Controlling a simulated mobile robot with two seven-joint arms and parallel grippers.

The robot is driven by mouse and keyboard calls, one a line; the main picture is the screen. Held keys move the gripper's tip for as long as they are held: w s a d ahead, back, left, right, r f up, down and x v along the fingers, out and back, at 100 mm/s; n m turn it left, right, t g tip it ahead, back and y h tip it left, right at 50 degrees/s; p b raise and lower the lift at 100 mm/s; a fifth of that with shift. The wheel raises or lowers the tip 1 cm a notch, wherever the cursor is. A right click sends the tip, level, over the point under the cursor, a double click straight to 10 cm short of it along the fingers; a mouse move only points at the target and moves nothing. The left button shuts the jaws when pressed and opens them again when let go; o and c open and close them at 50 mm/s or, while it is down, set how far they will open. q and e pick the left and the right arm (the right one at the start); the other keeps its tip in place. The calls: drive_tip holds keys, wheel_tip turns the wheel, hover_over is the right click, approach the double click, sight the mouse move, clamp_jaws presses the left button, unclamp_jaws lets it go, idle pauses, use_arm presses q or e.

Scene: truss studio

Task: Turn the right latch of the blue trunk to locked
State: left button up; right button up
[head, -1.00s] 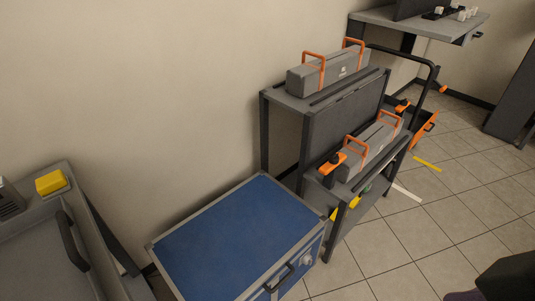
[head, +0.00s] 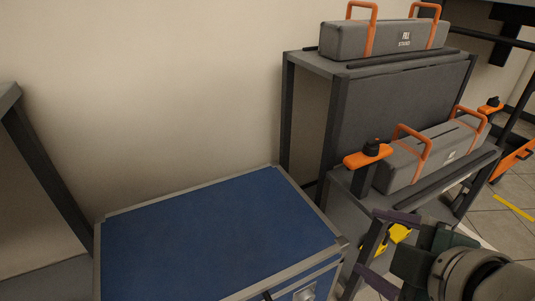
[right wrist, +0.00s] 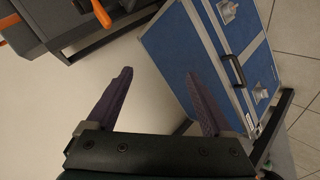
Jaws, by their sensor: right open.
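The blue trunk (head: 215,235) with grey metal edges stands at the lower middle of the head view. Its right latch (head: 305,293) shows only partly at the bottom edge. In the right wrist view the trunk (right wrist: 185,50) is tilted, with the right latch (right wrist: 227,12) near the top, a dark handle (right wrist: 236,70) and the other latch (right wrist: 260,93). I cannot tell how far either latch is turned. My right gripper (head: 367,240) is open and empty, to the right of the trunk; it also shows in the wrist view (right wrist: 159,73). My left gripper is not in view.
A grey two-level rack (head: 335,95) stands close to the right of the trunk, carrying grey cases with orange handles (head: 425,155). An orange clamp-like part (head: 368,154) juts out near my right arm. A grey bench (head: 35,280) is at left. Tiled floor lies at right.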

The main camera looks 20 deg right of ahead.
wheel_tip(320, 180, down, 25)
drive_tip(key=w+d+n+t+b, duration=0.2)
drive_tip(key=n+t+b, duration=0.35)
drive_tip(key=b, duration=1.55)
drive_tip(key=n+t+b, duration=0.3)
drive_tip(key=n+b, duration=0.5)
drive_tip(key=b, duration=0.9)
approach(308, 299)
drive_tip(key=w+d+b, duration=0.1)
drive_tip(key=w+b, duration=0.3)
drive_tip(key=w, duration=0.4)
drive_tip(key=shift+w+f+y+b, duration=0.3)
drive_tip(key=shift+f+y+b, duration=0.1)
drive_tip(key=shift+f, duration=0.1)
drive_tip(key=shift+d+n+g, duration=0.1)
drive_tip(key=shift+n+g, duration=0.15)
drive_tip(key=shift+c, duration=0.4)
drive_tip(key=shift+c, duration=0.8)
clamp_jaws()
